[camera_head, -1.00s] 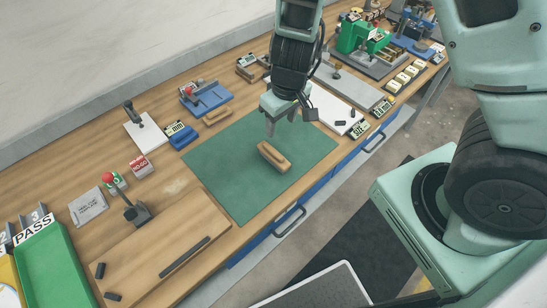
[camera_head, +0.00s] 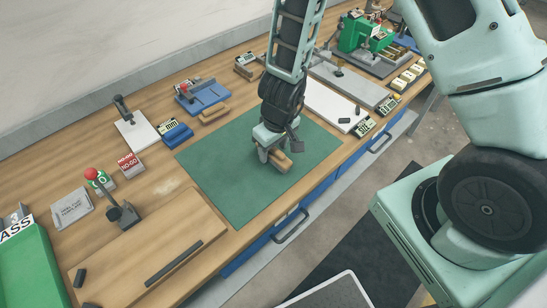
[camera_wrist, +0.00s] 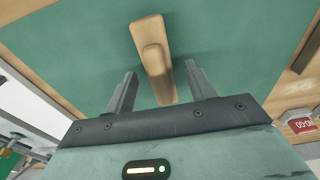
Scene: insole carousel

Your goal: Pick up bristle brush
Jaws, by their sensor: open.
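The bristle brush (camera_head: 280,162) is a wooden block with a raised grip, lying on the green mat (camera_head: 230,190). In the head view my gripper (camera_head: 272,158) is low over it and hides part of it. In the wrist view the brush (camera_wrist: 153,58) runs lengthwise from ahead of the fingers to between them. My gripper is open, with one finger on each side of the brush's near end (camera_wrist: 162,88) and a visible gap on both sides. Bristles are not visible.
A blue fixture (camera_head: 203,96) with a wooden block stands behind the mat. A wooden board with a red-knobbed clamp (camera_head: 122,210) is at left. A white plate (camera_head: 335,104) lies to the right. The mat around the brush is clear.

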